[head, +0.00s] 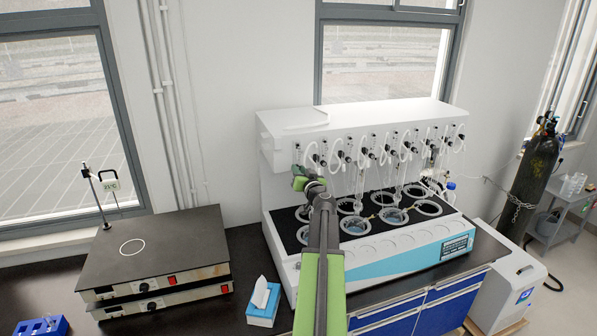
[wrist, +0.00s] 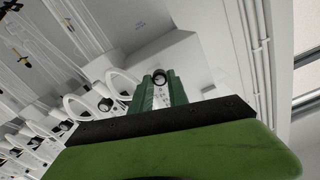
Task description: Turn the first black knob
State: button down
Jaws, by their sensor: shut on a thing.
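The white multi distiller (head: 340,126) stands on the dark bench, with a row of black knobs along its front panel. My gripper (head: 298,172) is at the left end of this row, at the front of the panel. In the wrist view, the green fingers of my gripper (wrist: 160,84) are on both sides of a small round black knob (wrist: 158,75) and shut on it. In the head view my gripper and arm cover that spot, so the grip does not show there. How far the knob is turned cannot be told.
Clear tubes loop down beside several other black knobs (head: 372,154) to the right. Below are round heating wells (head: 354,226), some holding flasks. A hotplate unit (head: 155,250) and a blue tissue box (head: 263,303) stand to the left. A gas cylinder (head: 533,180) stands far right.

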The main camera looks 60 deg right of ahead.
jog(key=shift+m, duration=1.2)
jog(key=c, duration=1.3)
grip_release()
jog(key=shift+s, duration=0.1)
